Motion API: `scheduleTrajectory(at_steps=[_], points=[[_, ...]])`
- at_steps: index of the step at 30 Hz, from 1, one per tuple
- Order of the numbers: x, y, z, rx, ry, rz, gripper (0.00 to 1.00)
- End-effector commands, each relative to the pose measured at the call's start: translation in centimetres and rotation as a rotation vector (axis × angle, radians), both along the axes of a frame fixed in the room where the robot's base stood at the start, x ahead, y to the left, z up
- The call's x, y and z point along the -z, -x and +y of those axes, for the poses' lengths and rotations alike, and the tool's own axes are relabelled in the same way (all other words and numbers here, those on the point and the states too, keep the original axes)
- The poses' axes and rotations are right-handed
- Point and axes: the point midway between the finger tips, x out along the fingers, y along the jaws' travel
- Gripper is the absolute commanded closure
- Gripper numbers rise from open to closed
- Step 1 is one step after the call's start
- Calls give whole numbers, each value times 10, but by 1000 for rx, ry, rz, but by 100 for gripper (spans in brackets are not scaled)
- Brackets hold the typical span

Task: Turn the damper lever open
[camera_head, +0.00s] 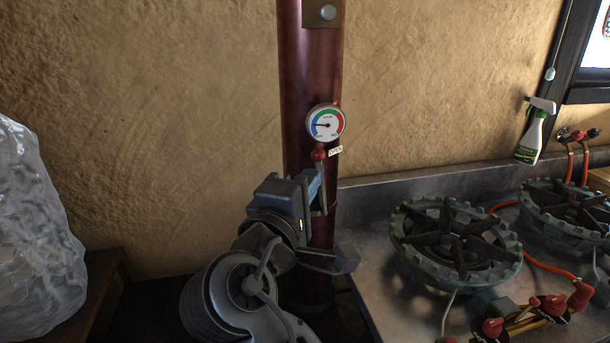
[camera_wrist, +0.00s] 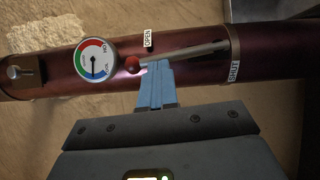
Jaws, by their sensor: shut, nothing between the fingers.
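The damper lever (camera_wrist: 190,52) is a grey rod with a red knob (camera_wrist: 132,64), on a dark red pipe (camera_head: 311,70). In the head view the rod runs nearly upright, with the knob (camera_head: 318,155) at its upper end beside the small white OPEN label (camera_head: 335,151). In the wrist view a SHUT label (camera_wrist: 233,68) sits by the pipe's collar, near the rod's other end. My gripper (camera_wrist: 158,66) is shut and empty. Its blue fingertips are at the rod close to the knob; I cannot tell whether they touch it. In the head view my gripper (camera_head: 317,178) is just below the knob.
A round gauge (camera_head: 326,123) sits on the pipe just above the knob. A steel counter (camera_head: 375,285) with burners (camera_head: 455,240) and red-handled valves stands to the right, with a spray bottle (camera_head: 531,135) behind. A lumpy translucent mass (camera_head: 35,235) is at left. Clay wall stands behind.

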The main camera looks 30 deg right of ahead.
Motion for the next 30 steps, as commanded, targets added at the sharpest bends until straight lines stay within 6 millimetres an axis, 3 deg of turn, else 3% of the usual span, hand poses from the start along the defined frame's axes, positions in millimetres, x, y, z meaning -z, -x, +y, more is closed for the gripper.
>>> scheduleTrajectory(at_steps=[9, 30], points=[[-4, 2, -6, 0, -85, -29, 100], [-4, -3, -8, 2, -93, -30, 100]])
